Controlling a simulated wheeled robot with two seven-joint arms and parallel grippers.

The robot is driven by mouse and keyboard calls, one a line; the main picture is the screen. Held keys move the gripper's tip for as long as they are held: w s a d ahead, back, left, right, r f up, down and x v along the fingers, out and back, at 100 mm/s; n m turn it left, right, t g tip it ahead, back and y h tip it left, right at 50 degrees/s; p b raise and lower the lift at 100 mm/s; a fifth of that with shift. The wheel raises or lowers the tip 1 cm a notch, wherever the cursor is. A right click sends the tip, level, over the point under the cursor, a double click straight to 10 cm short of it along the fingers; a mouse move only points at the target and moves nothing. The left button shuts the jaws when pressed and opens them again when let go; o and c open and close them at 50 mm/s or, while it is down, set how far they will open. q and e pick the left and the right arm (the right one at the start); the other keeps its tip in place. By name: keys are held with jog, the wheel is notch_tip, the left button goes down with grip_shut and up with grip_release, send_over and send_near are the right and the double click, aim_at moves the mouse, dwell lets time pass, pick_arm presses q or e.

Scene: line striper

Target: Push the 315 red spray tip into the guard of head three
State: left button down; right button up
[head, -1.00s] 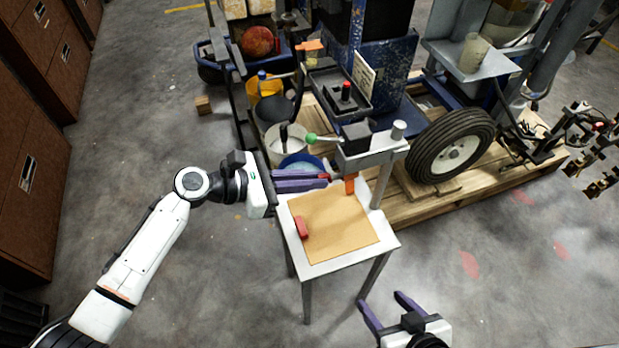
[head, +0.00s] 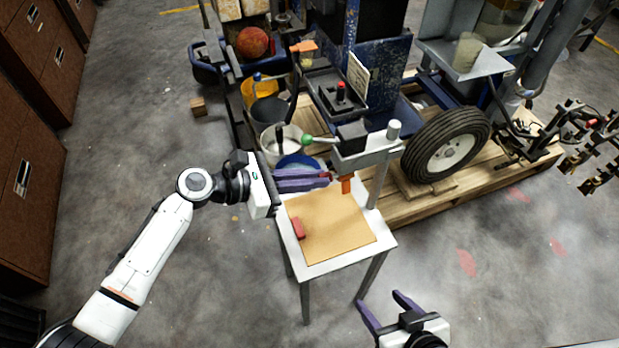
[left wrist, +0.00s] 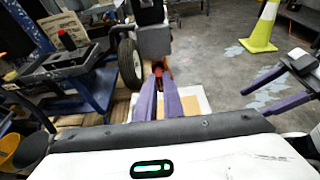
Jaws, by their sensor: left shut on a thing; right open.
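My left gripper (head: 328,179) is shut on a small red piece, the red spray tip (left wrist: 158,70), which is mostly hidden by the purple fingers. The fingers point right, just left of the orange guard (head: 346,185) under the stand's arm. A narrow gap seems to lie between them in the head view; contact cannot be told. In the left wrist view the red tip sits at the fingers' far end, below a dark grey block (left wrist: 154,41). My right gripper (head: 379,299) is open and empty, in front of the table.
The small white table (head: 385,243) carries a tan mat (head: 335,232) and a red block (head: 298,228) near its left edge. A post (head: 382,170) stands at its back right. Buckets (head: 283,138), a pallet (head: 430,205) and a tyre (head: 445,145) are behind. The floor left and in front is clear.

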pick_arm(q)
jog(key=shift+w+d, duration=0.15)
jog(key=shift+d, duration=0.45)
jog(key=c, duration=1.8)
grip_release()
jog(key=shift+o, duration=0.4)
jog(key=shift+o, duration=1.2)
jog(key=p+v, duration=0.2)
jog(key=v, duration=0.5)
